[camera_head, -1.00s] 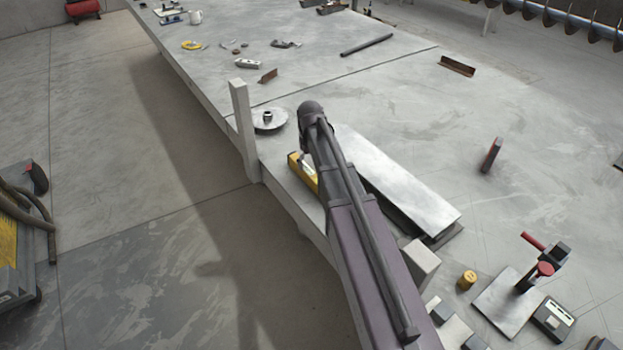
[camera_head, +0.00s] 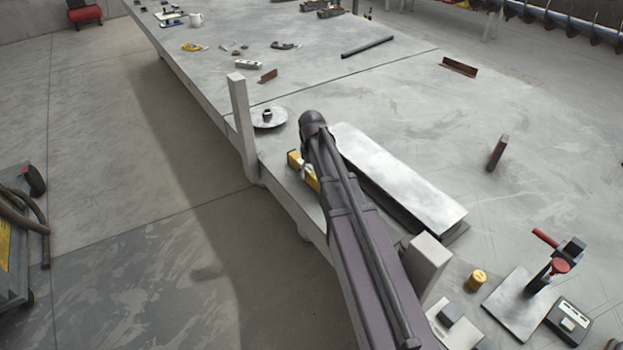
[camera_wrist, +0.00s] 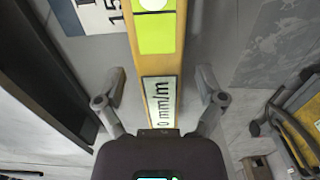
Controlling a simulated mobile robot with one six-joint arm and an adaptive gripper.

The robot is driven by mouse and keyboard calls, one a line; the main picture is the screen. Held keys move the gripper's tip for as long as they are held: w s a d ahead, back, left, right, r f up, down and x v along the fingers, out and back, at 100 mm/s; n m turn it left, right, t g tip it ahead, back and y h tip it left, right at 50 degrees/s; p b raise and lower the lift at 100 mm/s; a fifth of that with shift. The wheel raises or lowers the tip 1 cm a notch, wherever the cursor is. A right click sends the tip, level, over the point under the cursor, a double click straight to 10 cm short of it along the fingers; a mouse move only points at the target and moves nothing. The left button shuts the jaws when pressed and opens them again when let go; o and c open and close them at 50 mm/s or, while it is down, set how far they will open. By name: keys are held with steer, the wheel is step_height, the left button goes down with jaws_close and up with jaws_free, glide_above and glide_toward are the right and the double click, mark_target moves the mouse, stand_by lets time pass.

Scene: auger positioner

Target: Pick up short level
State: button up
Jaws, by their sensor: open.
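The short level is yellow with a white vial area, and it lies near the table's left edge in the head view (camera_head: 294,160), partly hidden by my arm. In the wrist view the level (camera_wrist: 143,60) runs from the top to the middle, showing a yellow-green vial window and a label ending in "0 mm/m". My gripper (camera_wrist: 162,74) is open, with one finger on each side of the level and visible gaps between. The level's near end is hidden behind my gripper's body. My gripper's fingers are mostly hidden by my arm in the head view.
A long metal plate (camera_head: 400,180) lies right of the level. An upright grey post (camera_head: 240,125) stands at the table edge, with a round disc (camera_head: 268,124) beside it. A grey block (camera_head: 425,262) stands nearer. Open floor lies to the left.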

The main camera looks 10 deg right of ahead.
mark_target(312, 170)
steer(key=shift+c, duration=0.2)
stand_by(0.3)
jaws_close()
steer(key=shift+r, duration=0.1)
step_height(312, 170, up, 4)
steer(key=p, duration=0.4)
steer(key=s, duration=1)
steer(key=s+p, duration=0.1)
steer(key=s, duration=0.5)
steer(key=shift+a+r, duration=0.4)
